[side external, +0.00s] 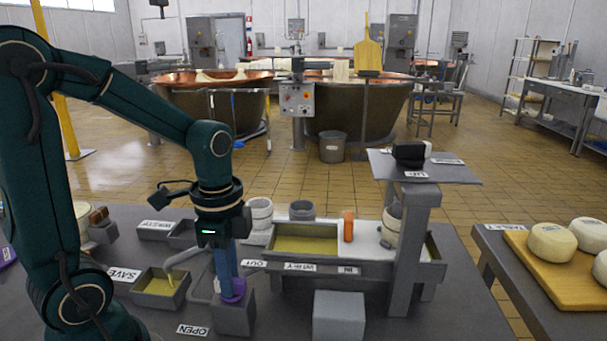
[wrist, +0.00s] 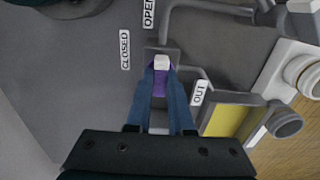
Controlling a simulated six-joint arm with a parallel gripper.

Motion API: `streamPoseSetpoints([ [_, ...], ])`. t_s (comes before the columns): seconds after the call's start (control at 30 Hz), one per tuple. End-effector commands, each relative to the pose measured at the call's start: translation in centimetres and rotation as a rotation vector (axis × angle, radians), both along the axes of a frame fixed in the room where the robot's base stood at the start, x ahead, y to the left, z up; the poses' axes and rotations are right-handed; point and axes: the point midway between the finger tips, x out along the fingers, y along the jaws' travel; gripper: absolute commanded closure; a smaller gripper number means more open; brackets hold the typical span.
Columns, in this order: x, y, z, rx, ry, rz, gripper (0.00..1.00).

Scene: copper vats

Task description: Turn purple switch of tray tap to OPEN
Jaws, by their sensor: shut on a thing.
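The purple switch (side external: 238,292) sits on a grey block (side external: 234,319) at the front of the table in the side view. In the wrist view the purple switch (wrist: 159,88) shows between my blue fingers, with a pale block just beyond it. My gripper (side external: 228,284) points down and is shut on the switch; it also shows in the wrist view (wrist: 160,82). The OPEN label (side external: 193,330) lies left of the block. In the wrist view the CLOSED label (wrist: 125,50) and the OPEN label (wrist: 149,14) lie beyond the fingers. The switch's exact angle is partly hidden.
A grey tray (side external: 140,298) with yellowish liquid, by the SAVE label (side external: 123,274), stands left of the block, with a pipe above it. A long trough (side external: 300,268) with OUT, WHEY and IN labels lies right.

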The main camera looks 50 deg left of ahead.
Motion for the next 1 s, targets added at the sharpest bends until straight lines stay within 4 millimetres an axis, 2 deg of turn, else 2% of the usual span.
streamPoseSetpoints([
  [0.53,0.06,-0.03,0.08,-0.001,-0.002,-0.025,1.0],
  [0.57,0.06,-0.03,0.08,-0.001,-0.002,-0.025,0.72],
  [0.6,0.06,-0.03,0.08,-0.001,-0.002,-0.025,0.57],
  [0.63,0.06,-0.03,0.07,-0.001,-0.002,-0.025,0.5],
  [1.0,0.09,0.01,0.38,0.001,-0.004,-0.023,0.5],
])
